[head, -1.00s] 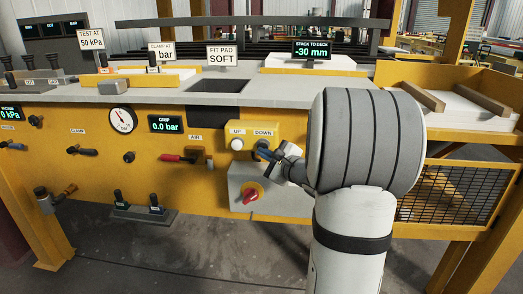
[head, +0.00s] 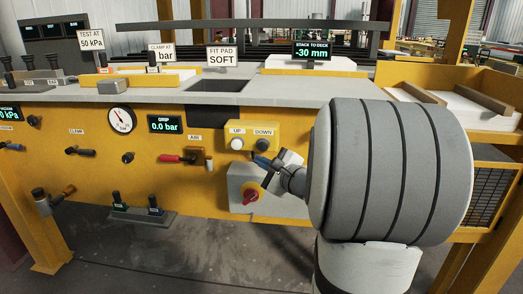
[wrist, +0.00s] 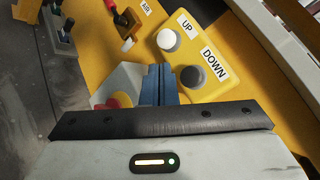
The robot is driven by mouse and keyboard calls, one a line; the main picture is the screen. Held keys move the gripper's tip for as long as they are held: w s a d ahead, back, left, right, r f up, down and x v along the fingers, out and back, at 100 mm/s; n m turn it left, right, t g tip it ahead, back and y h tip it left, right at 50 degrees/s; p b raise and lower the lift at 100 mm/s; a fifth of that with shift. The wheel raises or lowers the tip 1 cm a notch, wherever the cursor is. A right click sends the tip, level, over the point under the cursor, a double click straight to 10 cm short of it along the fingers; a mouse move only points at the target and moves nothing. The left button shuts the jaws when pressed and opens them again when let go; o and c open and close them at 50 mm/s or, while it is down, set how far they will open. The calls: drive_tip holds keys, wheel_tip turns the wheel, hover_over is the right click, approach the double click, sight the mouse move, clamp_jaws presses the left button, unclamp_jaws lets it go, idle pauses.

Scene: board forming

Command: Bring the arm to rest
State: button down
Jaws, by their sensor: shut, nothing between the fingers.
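My gripper (head: 262,160) is shut and empty, in front of the yellow panel in the head view. Its blue fingers show closed together in the wrist view (wrist: 158,84). They point toward the yellow UP/DOWN button box (head: 251,136). The black DOWN button (head: 263,144) is just above the fingertips in the head view. In the wrist view the DOWN button (wrist: 193,77) stands to the right of the fingers, with a visible gap. My arm's large grey-and-white joint covers the right part of the head view and hides some of the bench.
A grey box with a red knob (head: 251,195) sits just below my gripper. The red air lever (head: 177,158), a gauge (head: 121,121) and several valves line the panel to the left. A yellow tray (head: 450,95) stands at the right. The floor in front is clear.

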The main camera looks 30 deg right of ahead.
drive_tip(key=shift+a, duration=0.1)
idle(0.4)
drive_tip(key=s+a+r+n+g+y+p, duration=0.25)
drive_tip(key=s+a+n+g+p, duration=0.35)
drive_tip(key=a, duration=0.4)
drive_tip(key=s+a+r+n+g+y+p, duration=0.2)
drive_tip(key=s+a+r+n+g+p, duration=0.35)
drive_tip(key=a, duration=0.45)
drive_tip(key=s+d+r+n+g+h+p, duration=0.1)
drive_tip(key=s+d+r+n+h+p, duration=0.1)
drive_tip(key=s+n+h+p, duration=0.2)
drive_tip(key=s+d+r+n+g+h+p, duration=0.1)
drive_tip(key=s+d+r+n+h+p, duration=0.1)
drive_tip(key=s+n+p, duration=0.6)
drive_tip(key=shift+r+g+h, duration=0.35)
drive_tip(key=shift+r+h, duration=0.4)
drive_tip(key=shift+h, duration=0.3)
drive_tip(key=shift+s, duration=0.1)
